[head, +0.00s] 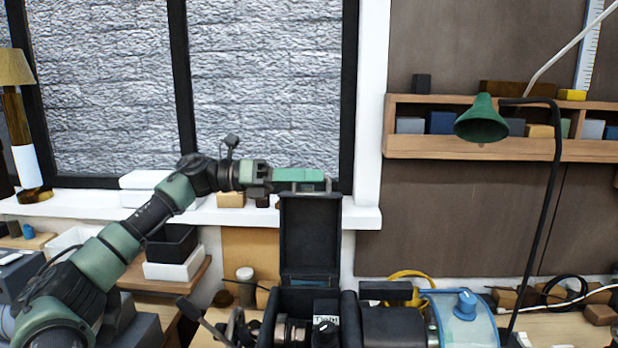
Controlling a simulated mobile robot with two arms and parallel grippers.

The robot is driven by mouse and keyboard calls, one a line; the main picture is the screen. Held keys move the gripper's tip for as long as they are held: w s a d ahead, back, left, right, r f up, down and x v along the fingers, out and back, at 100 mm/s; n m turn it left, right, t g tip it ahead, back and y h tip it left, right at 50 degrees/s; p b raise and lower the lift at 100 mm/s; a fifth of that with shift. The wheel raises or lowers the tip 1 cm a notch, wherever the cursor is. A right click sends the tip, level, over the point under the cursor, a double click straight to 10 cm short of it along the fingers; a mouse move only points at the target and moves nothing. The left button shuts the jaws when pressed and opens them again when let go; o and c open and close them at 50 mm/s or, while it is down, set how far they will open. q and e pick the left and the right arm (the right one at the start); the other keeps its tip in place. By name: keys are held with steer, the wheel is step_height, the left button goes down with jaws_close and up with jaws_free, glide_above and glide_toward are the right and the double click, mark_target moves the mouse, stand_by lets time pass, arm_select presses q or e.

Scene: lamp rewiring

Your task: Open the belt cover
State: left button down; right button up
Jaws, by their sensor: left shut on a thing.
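The belt cover (310,240) is a dark, box-like lid. It stands upright, hinged open above the dark machine housing (352,320) at the bottom centre, with its hollow inner side facing me. My left gripper (322,186) reaches in from the left and is shut on the cover's top edge. The fingertips partly hide that edge. Under the raised cover, the housing shows an open space with dark round parts. My right gripper is not in view.
A blue knob (466,303) sits on the machine's right part. A green lamp (483,121) on a thin black arm hangs at the right. A window sill (350,215) runs behind the cover. Black and white boxes (172,245) stand at the left.

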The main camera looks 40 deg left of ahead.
mark_target(307, 195)
arm_select(q)
steer(key=shift+s+d+f+b, duration=0.1)
steer(key=shift+b, duration=0.3)
steer(key=s+d+m+b, duration=0.1)
steer(key=b, duration=0.3)
steer(key=s+d+m+b, duration=0.2)
steer(key=b, duration=0.2)
steer(key=shift+s+r+b, duration=0.2)
steer(key=shift+s+b, duration=0.1)
steer(key=shift+b, duration=0.1)
steer(key=shift+s+d+r, duration=0.35)
steer(key=shift+s, duration=0.05)
steer(key=c, duration=1.5)
jaws_free()
steer(key=shift+b, duration=0.35)
